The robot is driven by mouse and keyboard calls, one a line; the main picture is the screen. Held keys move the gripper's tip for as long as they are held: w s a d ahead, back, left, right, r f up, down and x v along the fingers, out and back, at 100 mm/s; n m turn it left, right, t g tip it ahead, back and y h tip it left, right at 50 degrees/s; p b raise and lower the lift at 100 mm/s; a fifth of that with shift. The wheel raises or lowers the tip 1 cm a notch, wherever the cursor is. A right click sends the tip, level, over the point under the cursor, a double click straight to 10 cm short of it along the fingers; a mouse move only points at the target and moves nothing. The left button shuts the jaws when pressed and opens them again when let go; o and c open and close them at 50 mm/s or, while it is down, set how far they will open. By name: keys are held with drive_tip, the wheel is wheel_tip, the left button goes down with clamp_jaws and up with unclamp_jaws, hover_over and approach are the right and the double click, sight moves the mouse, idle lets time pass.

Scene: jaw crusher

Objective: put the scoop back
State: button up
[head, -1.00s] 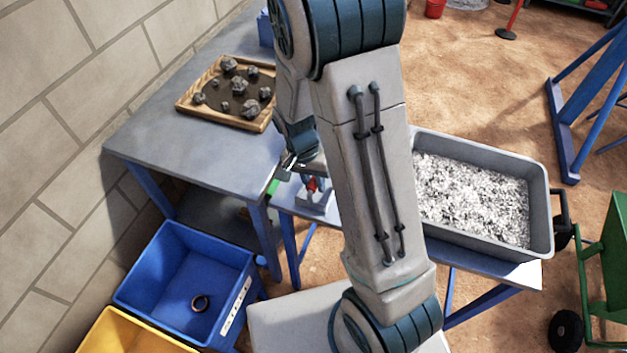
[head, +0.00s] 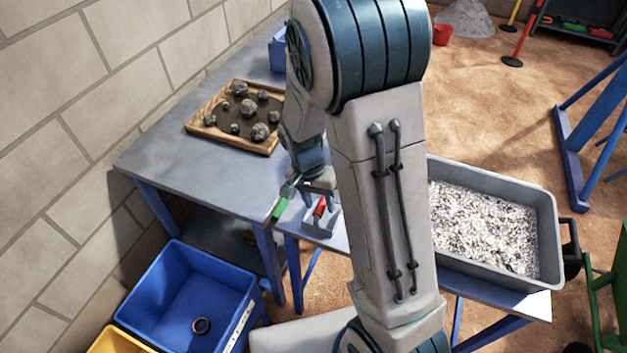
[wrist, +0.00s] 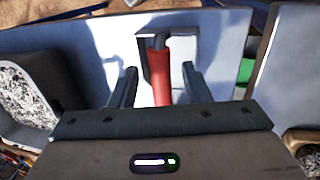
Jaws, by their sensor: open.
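The scoop appears to be the red-handled tool. In the wrist view the red handle (wrist: 162,78) rises between my open fingers, with a gap on each side. My gripper (head: 320,196) is open at the handle; in the wrist view its two fingers (wrist: 159,72) flank the handle. A green piece (head: 280,208) shows just left of the holder, and also in the wrist view (wrist: 245,70).
A grey tub (head: 548,225) of pale chips stands on the narrow bench's right. A wooden tray (head: 200,131) of rocks lies on the grey-blue table (head: 160,160) at left. A blue bin (head: 185,300) holding a ring and a yellow bin (head: 110,343) are below.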

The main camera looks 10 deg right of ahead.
drive_tip(key=v, duration=1)
drive_tip(key=s+d+r+n+t+y, duration=0.2)
drive_tip(key=s+r+n, duration=0.5)
drive_tip(key=s, duration=0.7)
drive_tip(key=shift+d+r+t, duration=0.65)
drive_tip(key=shift+d+t, duration=0.05)
drive_tip(key=shift+t, duration=0.5)
